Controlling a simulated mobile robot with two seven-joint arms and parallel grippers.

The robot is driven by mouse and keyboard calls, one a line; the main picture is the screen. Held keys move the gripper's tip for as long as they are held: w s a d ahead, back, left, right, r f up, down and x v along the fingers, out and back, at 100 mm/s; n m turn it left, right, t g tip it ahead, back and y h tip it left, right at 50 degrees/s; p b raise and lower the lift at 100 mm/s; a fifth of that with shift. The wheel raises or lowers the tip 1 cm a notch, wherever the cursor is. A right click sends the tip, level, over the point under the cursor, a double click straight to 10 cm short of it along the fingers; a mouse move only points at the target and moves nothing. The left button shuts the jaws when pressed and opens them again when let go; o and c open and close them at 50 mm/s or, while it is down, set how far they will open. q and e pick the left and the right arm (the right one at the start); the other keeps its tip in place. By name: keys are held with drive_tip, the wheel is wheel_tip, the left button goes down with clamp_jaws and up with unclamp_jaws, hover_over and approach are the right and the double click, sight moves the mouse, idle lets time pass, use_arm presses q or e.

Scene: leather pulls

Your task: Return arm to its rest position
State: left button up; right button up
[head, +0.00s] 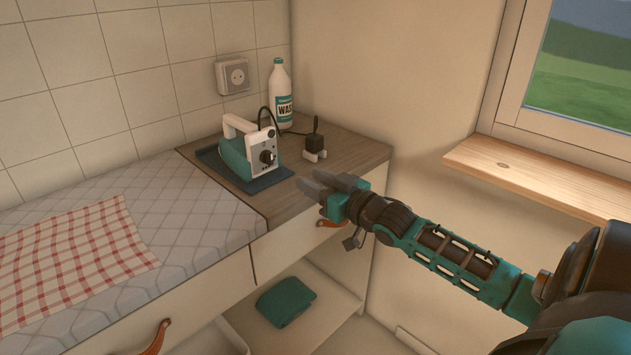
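My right arm comes in from the right, and its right gripper (306,179) points left over the front edge of the wooden counter. Its two grey fingers look apart, with nothing seen between them. Just below the gripper, a brown leather pull (328,223) shows on the drawer front, partly hidden by the gripper. I cannot tell whether they touch. A second leather pull (157,338) is on the front at the lower left. My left gripper is not in view.
A teal and white iron (236,150) stands on a dark mat (262,184). Behind are a white bottle (280,95) and a small black plug (315,143). A teal folded cloth (285,301) lies on the open shelf below. A wooden windowsill (535,172) is at the right.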

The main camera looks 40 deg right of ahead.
idle(0.5)
drive_tip(key=s+a+f+n+g+p, duration=0.1)
drive_tip(key=s+a+f+g, duration=0.6)
drive_tip(key=s+a+f, duration=1.3)
drive_tip(key=a+f+p, duration=0.1)
drive_tip(key=a+f, duration=0.1)
drive_tip(key=a, duration=0.1)
drive_tip(key=shift+n+y, duration=0.3)
drive_tip(key=shift+y, duration=0.1)
drive_tip(key=shift+f, duration=0.1)
